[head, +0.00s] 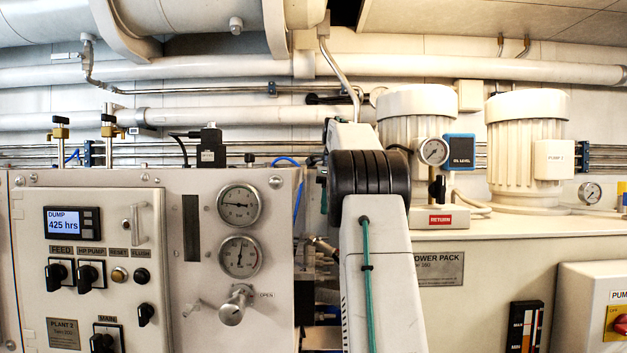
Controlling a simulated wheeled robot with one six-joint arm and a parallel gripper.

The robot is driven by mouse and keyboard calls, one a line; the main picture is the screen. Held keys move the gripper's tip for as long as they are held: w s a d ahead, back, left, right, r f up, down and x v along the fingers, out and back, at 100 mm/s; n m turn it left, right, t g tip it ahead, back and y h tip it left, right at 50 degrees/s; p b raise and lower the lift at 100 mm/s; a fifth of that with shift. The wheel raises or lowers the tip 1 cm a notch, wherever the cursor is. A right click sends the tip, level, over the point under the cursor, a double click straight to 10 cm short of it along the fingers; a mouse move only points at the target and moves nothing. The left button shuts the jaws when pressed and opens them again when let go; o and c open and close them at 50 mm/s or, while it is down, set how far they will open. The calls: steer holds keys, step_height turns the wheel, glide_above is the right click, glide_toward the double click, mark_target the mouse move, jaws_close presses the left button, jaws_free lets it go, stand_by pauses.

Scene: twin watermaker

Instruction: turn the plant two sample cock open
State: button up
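The grey panel marked PLANT 2 (64,332) fills the left of the head view. A metal valve handle (232,308) projects from its lower right, beside the word OPEN (266,295). Two small brass fittings with black tops, one at the left (61,131) and one to its right (109,128), stand above the panel's top edge. No label marks any of these as the sample cock, so I cannot tell which it is. My arm rises right of the panel and bends away at a black ribbed joint. My gripper does not show; the arm may hide it.
Two round gauges, the upper (239,204) and the lower (240,257), sit above the valve handle. Several black switches (59,274) are at the left. Right of my arm stands a power pack (510,255) with two white motors. Pipes (220,72) run along the wall behind.

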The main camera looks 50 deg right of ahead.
steer(key=s+a+r+n+g+h, duration=0.1)
steer(key=s+a+r+n, duration=0.1)
steer(key=a+r, duration=0.5)
steer(key=shift+a+r+n+h, duration=0.3)
steer(key=shift+a+n, duration=0.6)
steer(key=shift+a, duration=0.1)
